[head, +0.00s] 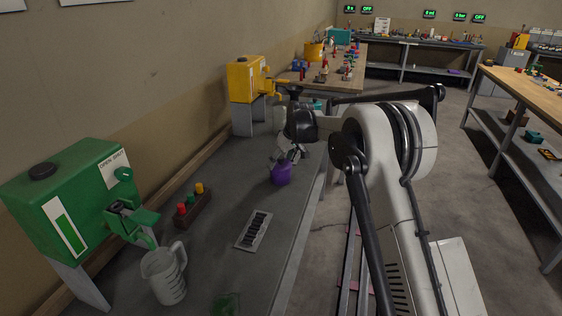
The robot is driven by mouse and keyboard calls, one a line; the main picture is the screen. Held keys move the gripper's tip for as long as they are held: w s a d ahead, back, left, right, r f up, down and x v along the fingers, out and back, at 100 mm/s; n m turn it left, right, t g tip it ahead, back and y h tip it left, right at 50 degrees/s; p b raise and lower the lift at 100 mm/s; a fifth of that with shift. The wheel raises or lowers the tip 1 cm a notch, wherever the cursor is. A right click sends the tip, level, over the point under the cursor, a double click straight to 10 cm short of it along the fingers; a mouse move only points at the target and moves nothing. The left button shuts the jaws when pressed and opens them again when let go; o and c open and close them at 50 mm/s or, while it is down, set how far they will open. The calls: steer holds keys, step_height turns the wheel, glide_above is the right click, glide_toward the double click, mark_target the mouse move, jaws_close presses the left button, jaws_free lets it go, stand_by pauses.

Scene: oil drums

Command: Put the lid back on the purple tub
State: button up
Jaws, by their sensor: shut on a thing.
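The purple tub (281,175) stands upright on the dark grey bench, near its right edge. My gripper (287,158) points down right over the top of the tub. Its fingers are shut at the tub's top, on what appears to be the lid. The fingers hide most of the lid, and I cannot tell whether it is seated on the rim or just above it.
A green dispenser (68,205) and clear measuring jug (163,275) stand at the left. A rack with coloured caps (193,208), a grey slotted tray (254,230) and a green object (227,305) lie nearer. A yellow dispenser (243,82) stands behind. Bare bench lies left of the tub.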

stand_by(0.4)
steer(key=o, duration=1.3)
steer(key=shift+c, duration=0.2)
steer(key=shift+r, duration=0.15)
steer(key=shift+r+p, duration=1.15)
steer(key=shift+r, duration=2.2)
jaws_close()
